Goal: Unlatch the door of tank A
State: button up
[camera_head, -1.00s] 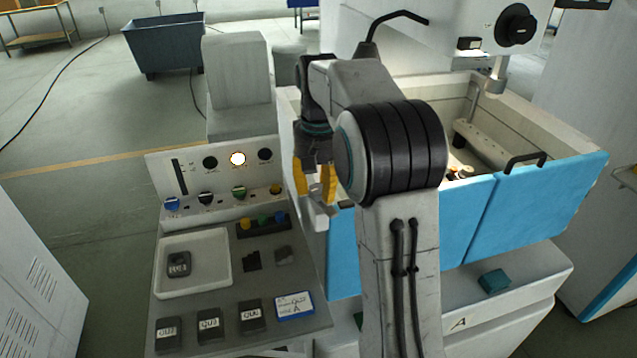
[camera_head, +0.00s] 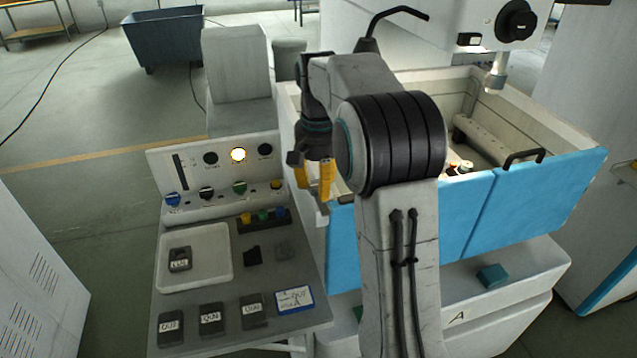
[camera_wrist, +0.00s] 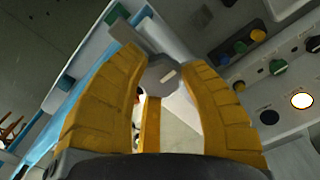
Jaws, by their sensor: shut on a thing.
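The door of tank A (camera_head: 472,217) is a blue front panel with a black handle (camera_head: 523,157) at its top edge. It looks upright against the tank's front. A plate below is marked A (camera_head: 457,317). My gripper (camera_head: 314,188), with yellow fingers, is at the tank's front left corner. In the wrist view my gripper (camera_wrist: 160,64) is closed around a grey latch piece (camera_wrist: 161,77), which shows between the fingertips. In the head view the fingers and my arm hide most of the latch and the door's left end.
A control panel (camera_head: 215,178) with knobs and a lit lamp stands left of the gripper. Its shelf holds a white tray (camera_head: 165,286) and several dark labelled blocks. The tank's wall (camera_head: 575,133) is behind the door. Open floor (camera_head: 70,190) lies farther left.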

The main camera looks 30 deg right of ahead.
aim_at(318, 185)
jog(key=shift+s+f, duration=0.1)
jog(key=shift+f, duration=0.05)
jog(key=o, duration=1.2)
notch_tip(318, 185, up, 12)
dwell(0.7)
